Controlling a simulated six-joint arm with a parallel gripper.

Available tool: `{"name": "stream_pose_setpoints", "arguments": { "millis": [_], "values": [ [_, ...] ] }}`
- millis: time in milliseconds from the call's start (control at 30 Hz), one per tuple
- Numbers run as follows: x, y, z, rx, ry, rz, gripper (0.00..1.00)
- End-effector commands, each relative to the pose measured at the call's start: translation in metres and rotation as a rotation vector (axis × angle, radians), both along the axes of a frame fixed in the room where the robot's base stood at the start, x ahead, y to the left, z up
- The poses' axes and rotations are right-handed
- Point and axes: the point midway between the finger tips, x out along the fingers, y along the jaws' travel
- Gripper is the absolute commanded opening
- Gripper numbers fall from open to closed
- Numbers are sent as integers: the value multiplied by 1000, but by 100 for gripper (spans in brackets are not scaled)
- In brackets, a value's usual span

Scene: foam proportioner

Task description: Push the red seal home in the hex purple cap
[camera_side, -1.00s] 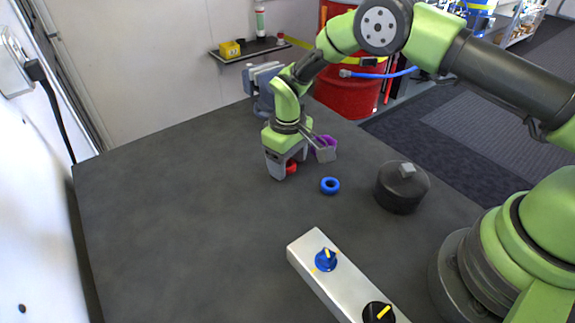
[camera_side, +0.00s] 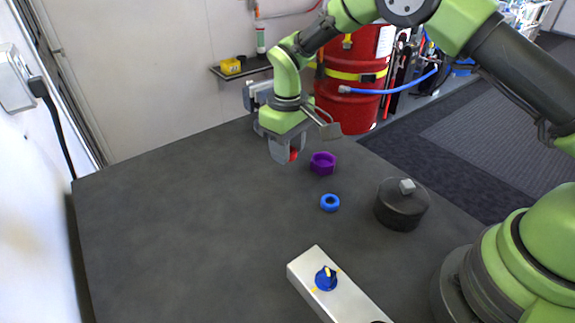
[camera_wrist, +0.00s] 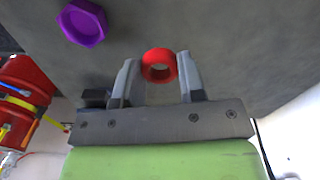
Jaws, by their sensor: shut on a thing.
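The red seal (camera_wrist: 146,72) is a ring held between the two fingers of my gripper (camera_wrist: 160,75) in the wrist view. In the side view, my gripper (camera_side: 283,152) holds the seal (camera_side: 293,155) above the table, partly hidden by a finger. The hex purple cap (camera_side: 322,163) sits on the table just right of my gripper. In the wrist view, the cap (camera_wrist: 82,22) is at the upper left, its hollow side showing, apart from the seal.
A blue ring (camera_side: 330,202) lies in front of the cap. A dark round lidded pot (camera_side: 402,204) stands to the right. A pale control box (camera_side: 338,290) with a blue knob is at the front. The left of the table (camera_side: 170,210) is clear.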

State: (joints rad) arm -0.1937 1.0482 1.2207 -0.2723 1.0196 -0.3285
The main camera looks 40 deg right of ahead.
Motion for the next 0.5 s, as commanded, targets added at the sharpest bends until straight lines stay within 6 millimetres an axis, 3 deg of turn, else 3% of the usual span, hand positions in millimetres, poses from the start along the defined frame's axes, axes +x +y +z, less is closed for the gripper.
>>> {"name": "stream_pose_setpoints", "arguments": {
  "millis": [167,333,500],
  "values": [
    [3,-26,17,-1,-1,12,15],
    [2,-76,17,1,0,52,15],
    [-1,-100,14,2,0,82,15]
  ]
}}
